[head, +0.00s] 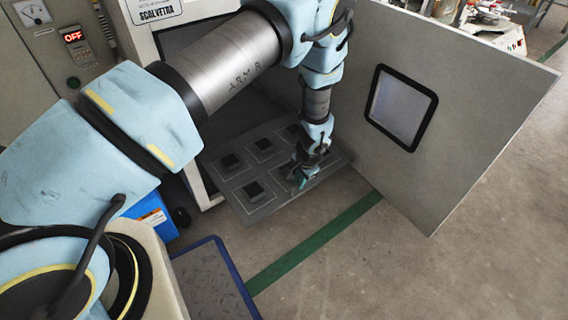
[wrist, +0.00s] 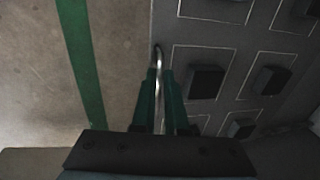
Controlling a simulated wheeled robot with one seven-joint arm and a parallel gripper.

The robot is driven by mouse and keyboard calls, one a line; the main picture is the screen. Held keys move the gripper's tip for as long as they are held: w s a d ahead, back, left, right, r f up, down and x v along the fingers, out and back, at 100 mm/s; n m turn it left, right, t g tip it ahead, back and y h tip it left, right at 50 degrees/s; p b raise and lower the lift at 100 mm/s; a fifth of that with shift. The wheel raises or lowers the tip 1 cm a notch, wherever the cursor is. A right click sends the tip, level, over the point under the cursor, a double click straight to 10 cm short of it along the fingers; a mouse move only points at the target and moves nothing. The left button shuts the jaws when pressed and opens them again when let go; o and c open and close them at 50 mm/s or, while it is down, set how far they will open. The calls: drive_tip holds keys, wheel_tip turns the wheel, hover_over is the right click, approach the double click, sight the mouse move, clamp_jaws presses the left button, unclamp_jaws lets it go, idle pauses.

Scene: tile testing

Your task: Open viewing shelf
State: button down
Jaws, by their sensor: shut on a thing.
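The viewing shelf (head: 265,207) is a flat grey panel with dark square blocks in outlined squares. It sticks out of the open cabinet, and its inner end is hidden by my arm and the cabinet. My gripper (head: 301,181) is at the shelf's outer edge, pointing down. In the wrist view, the teal fingers of my gripper (wrist: 160,85) are shut on a thin metal handle (wrist: 158,58) along the shelf's edge (wrist: 190,33). The handle is too small to make out in the head view.
The cabinet's large grey door (head: 460,125) with a dark-framed window (head: 401,107) stands open to the right. A control panel with a lit OFF display (head: 75,36) is at upper left. A blue-edged mat (head: 212,282) lies in front. Floor with a green stripe (head: 315,243) is clear.

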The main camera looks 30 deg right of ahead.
drive_tip(key=shift+s+d+p, duration=0.15)
drive_tip(key=shift+s+p, duration=0.15)
drive_tip(key=shift+s, duration=2.05)
drive_tip(key=c, duration=0.9)
unclamp_jaws()
drive_tip(key=shift+c, duration=0.2)
wheel_tip(320, 180, up, 11)
drive_tip(key=s+p, duration=0.2)
drive_tip(key=p, duration=0.1)
drive_tip(key=shift+f, duration=0.2)
drive_tip(key=shift+d, duration=0.1)
